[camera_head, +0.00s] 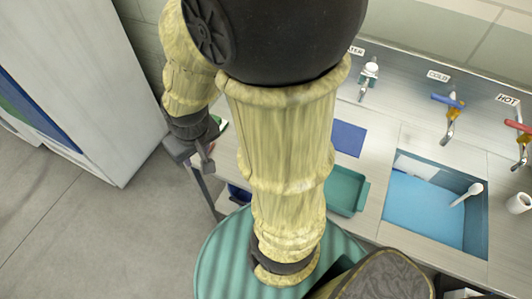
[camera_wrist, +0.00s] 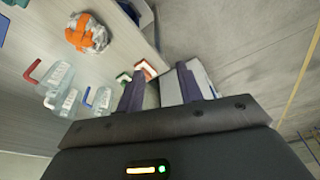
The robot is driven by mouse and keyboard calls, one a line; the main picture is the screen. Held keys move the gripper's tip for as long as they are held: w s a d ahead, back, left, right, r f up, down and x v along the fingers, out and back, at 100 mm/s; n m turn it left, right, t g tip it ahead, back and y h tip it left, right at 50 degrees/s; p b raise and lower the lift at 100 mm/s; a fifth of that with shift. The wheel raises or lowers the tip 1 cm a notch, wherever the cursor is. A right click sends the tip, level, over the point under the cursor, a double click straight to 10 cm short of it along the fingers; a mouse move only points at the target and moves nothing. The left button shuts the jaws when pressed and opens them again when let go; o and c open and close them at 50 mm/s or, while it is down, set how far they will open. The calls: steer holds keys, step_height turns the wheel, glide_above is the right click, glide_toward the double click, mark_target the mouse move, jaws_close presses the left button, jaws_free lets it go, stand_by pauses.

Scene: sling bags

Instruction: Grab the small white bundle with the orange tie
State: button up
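The small white bundle with the orange tie (camera_wrist: 88,35) lies on a pale surface in the upper left of the wrist view. The orange band runs across its wrapped white body. My gripper (camera_wrist: 160,75) is open, its two dark fingers apart with nothing held between them. The bundle is off to the left of the fingers and apart from them. In the head view my gripper (camera_head: 205,160) hangs beside the counter's left end, and I cannot make out the bundle there.
The head view shows a teal tray (camera_head: 346,190), a blue sink (camera_head: 425,212), taps and a white cup (camera_head: 518,202). Floor at left is clear.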

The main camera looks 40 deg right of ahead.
steer(key=shift+d, duration=0.1)
steer(key=o, duration=0.3)
steer(key=shift+o, duration=1)
steer(key=shift+w+f, duration=0.1)
steer(key=shift+f, duration=0.05)
steer(key=w+d+f+n+g+h+b, duration=0.4)
steer(key=d+f+n+h, duration=0.1)
steer(key=f, duration=0.2)
steer(key=w+d+f+n+g+h+b, duration=0.4)
steer(key=w+f+n+g+h, duration=0.1)
steer(key=f+n, duration=0.1)
steer(key=shift+w+d+f+g, duration=0.25)
steer(key=shift+d+f+g, duration=0.05)
steer(key=shift+d+f, duration=0.1)
